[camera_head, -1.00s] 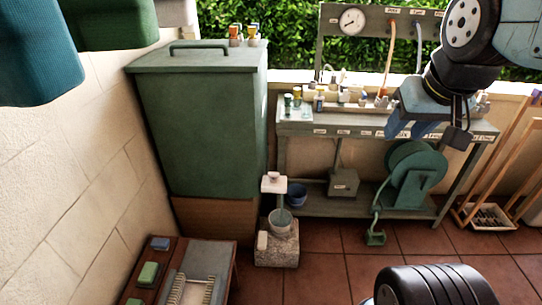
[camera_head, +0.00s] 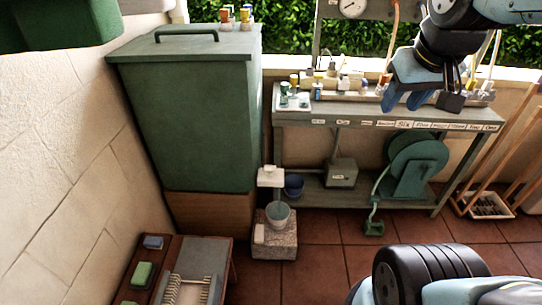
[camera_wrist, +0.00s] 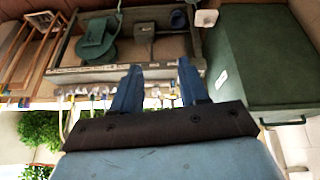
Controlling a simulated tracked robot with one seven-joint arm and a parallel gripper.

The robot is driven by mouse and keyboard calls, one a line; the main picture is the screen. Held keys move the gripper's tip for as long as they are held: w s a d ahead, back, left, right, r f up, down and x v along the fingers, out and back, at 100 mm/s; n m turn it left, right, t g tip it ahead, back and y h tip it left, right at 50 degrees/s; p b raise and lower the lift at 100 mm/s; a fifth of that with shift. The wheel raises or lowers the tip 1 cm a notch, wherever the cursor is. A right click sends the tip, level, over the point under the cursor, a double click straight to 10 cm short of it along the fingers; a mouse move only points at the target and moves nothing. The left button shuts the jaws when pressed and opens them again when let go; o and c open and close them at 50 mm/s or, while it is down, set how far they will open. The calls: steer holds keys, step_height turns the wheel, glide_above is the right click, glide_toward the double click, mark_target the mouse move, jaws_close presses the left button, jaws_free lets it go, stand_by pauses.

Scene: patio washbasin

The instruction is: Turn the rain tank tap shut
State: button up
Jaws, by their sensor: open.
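The rain tank is a large green lidded box (camera_head: 185,120) on a brown base, left of centre in the head view. A white block-like fitting (camera_head: 270,176), seemingly the tap, sticks out low at its front right corner. It seems to show in the upside-down wrist view (camera_wrist: 205,18). Its handle position is too small to tell. Below it a small grey-green bucket (camera_head: 278,215) stands on a stone block (camera_head: 275,240). My gripper (camera_head: 404,100) is open and empty, its blue fingers apart (camera_wrist: 160,68). It hangs in front of the bench, well right of the tap.
A grey-green bench (camera_head: 340,118) with bottles stands right of the tank. A hose reel (camera_head: 413,165), a grey box (camera_head: 341,172) and a blue pot (camera_head: 294,186) are on its lower shelf. A low wooden table (camera_head: 170,270) stands front left. Tiled floor (camera_head: 320,260) is open in the middle.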

steer(key=w+a+f+n+g+h, duration=0.1)
steer(key=w+f+n, duration=0.1)
steer(key=w, duration=0.5)
steer(key=w+a+f+n+g, duration=0.1)
steer(key=w+a+f+n, duration=0.15)
steer(key=w, duration=0.45)
steer(key=n+g+y, duration=0.3)
steer(key=n+y, duration=0.3)
steer(key=n, duration=0.6)
glide_above(271, 166)
steer(key=d, duration=0.5)
step_height(271, 166, down, 38)
steer(key=x, duration=1.3)
steer(key=shift+d+f, duration=0.2)
steer(key=shift+f, duration=0.2)
steer(key=shift+c, duration=0.2)
